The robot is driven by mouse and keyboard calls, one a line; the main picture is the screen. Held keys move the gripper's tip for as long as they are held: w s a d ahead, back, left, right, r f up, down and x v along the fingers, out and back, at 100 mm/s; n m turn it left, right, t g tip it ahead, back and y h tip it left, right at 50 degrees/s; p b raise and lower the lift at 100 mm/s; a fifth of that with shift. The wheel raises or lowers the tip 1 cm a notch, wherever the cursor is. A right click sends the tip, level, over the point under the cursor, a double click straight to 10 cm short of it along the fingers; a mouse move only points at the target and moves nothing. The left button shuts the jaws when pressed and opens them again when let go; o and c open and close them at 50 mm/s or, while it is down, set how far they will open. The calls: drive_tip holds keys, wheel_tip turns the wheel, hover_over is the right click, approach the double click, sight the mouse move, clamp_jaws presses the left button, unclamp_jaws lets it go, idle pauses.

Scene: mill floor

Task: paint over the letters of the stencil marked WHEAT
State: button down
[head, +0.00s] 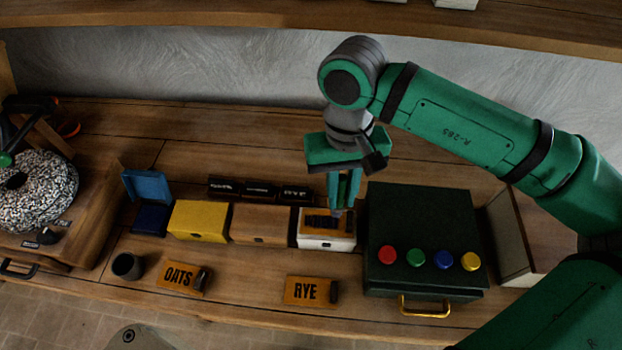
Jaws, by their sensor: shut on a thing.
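An orange plate with dark lettering (315,222) lies on top of the white box (327,242). Its word is too small and partly covered to read. Two similar stencils lie flat at the front: OATS (176,277) and RYE (305,291), each with a dark knob at its right end. My gripper (343,205) points down over the right part of the plate on the white box. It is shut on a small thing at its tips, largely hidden. I cannot tell whether this is a brush or the plate's knob, nor whether it touches the plate.
A wooden box (262,224), a yellow box (198,220) and an open blue box (150,218) stand left of the white box. A dark green case (425,225) with coloured knobs stands close on the right. A grey cup (127,266) and a millstone (40,192) are at left.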

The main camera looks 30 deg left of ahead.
drive_tip(key=shift+d+r, duration=0.15)
drive_tip(key=shift+r, duration=1.15)
